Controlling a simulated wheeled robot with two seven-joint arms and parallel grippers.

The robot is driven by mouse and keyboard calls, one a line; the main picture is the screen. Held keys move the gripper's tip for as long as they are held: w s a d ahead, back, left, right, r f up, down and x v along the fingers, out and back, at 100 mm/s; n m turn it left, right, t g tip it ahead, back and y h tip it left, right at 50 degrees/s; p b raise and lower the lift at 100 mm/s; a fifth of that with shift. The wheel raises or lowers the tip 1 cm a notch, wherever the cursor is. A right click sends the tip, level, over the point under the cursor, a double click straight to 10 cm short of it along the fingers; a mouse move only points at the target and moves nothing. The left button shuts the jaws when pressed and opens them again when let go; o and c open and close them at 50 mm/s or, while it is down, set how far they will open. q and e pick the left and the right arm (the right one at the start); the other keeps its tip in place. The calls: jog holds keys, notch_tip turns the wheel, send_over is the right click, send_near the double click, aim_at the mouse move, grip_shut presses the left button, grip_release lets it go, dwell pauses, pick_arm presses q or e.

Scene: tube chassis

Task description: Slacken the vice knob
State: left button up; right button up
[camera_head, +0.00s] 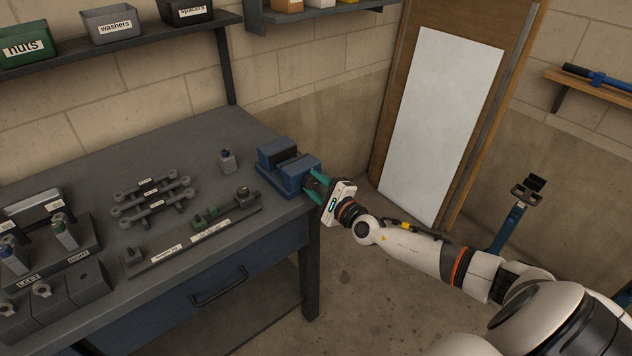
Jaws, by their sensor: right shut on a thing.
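The blue vice (283,163) stands at the right end of the grey workbench. My right gripper (313,186) is at the vice's right side, its teal fingers shut at the place of the vice knob. The knob itself is mostly hidden by the fingers and the gripper body. My right arm reaches in from the lower right. My left gripper is not in view.
Bins line the shelf above. Open floor lies right of the bench, before a white-panelled board (440,120).

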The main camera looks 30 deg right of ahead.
jog(key=n+p, duration=0.1)
jog(key=n, duration=0.1)
jog(key=r+n+p, duration=0.1)
jog(key=n, duration=0.1)
jog(key=shift+w+d+n, duration=0.15)
jog(key=shift+d+n, duration=0.05)
jog(key=shift+n, duration=0.2)
dwell(0.4)
jog(key=o, duration=1)
jog(key=shift+a+f, duration=0.1)
jog(key=shift+f, duration=0.15)
jog(key=shift+w+f, duration=0.1)
jog(key=shift+f, duration=0.15)
